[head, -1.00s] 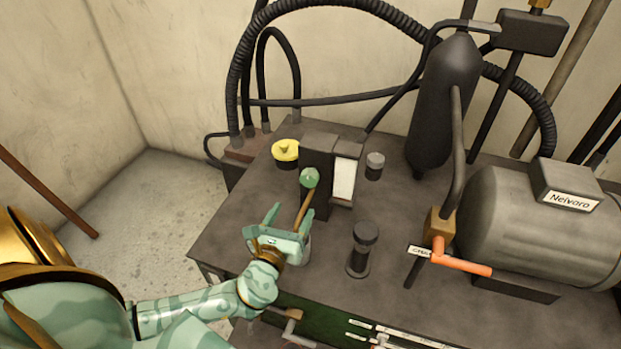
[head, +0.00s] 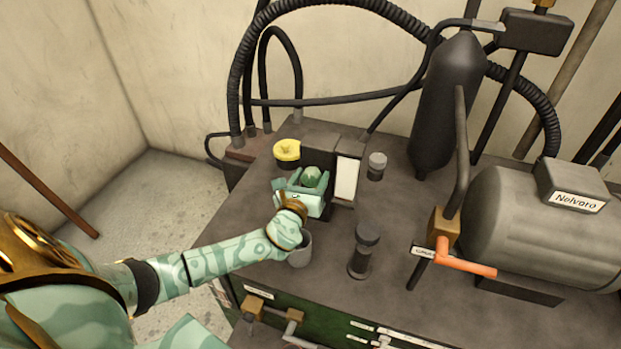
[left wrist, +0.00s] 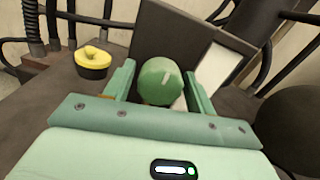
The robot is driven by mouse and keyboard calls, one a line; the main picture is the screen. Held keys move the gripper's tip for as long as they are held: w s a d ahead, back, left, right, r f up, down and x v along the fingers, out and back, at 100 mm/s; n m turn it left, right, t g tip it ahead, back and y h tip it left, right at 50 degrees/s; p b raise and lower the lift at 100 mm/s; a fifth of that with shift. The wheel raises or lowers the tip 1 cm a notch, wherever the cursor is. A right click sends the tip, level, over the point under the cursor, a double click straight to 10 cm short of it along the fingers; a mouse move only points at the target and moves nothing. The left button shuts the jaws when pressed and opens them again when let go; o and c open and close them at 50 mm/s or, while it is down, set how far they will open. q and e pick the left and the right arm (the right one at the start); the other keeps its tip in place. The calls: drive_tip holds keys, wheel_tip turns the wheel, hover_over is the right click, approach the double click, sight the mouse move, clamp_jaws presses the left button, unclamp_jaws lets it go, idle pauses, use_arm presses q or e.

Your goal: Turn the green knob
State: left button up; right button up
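The green knob (head: 312,175) is round and sits on the front of a dark box (head: 318,150) on the bench. In the left wrist view the green knob (left wrist: 160,81) shows a pale mark on its face. My left gripper (head: 302,181) is at the knob, with one finger on each side. In the left wrist view the left gripper (left wrist: 160,85) is open, with a gap between the left finger and the knob; the right finger is closer to it. My right gripper is not in view.
A yellow knob (head: 287,151) stands just left of the box, and a grey knob (head: 377,165) to its right. A dark cylinder (head: 364,250) and an orange-handled valve (head: 465,264) stand further right. A grey cup (head: 300,250) is below my left wrist.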

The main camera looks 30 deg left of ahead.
use_arm(q)
drive_tip(key=c, duration=0.6)
